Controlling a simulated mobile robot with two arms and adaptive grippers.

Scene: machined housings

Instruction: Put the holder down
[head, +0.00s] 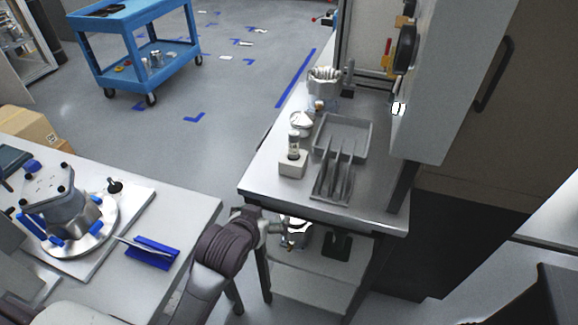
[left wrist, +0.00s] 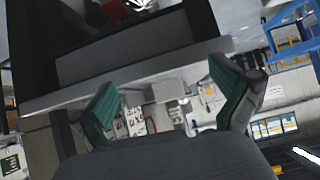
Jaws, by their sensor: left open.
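A small pale block-shaped holder (head: 292,165) stands upright on the steel bench (head: 268,180), with a dark-banded cylinder (head: 294,146) in it. It is left of a grey divided tray, near the bench's front left part. My left gripper (head: 293,232) is in front of and below the bench's front edge, apart from the holder. In the left wrist view its two green-padded fingers (left wrist: 170,88) are spread wide with nothing between them. The holder cannot be made out in that view. My right gripper is not in view.
The grey tray (head: 359,137) and a ribbed metal part (head: 323,80) stand on the bench. A grey cabinet (head: 455,80) closes off its right side. A lower shelf (head: 315,285) is underneath. A left table (head: 205,208) carries a round fixture (head: 85,240) and a blue stand (head: 153,253).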

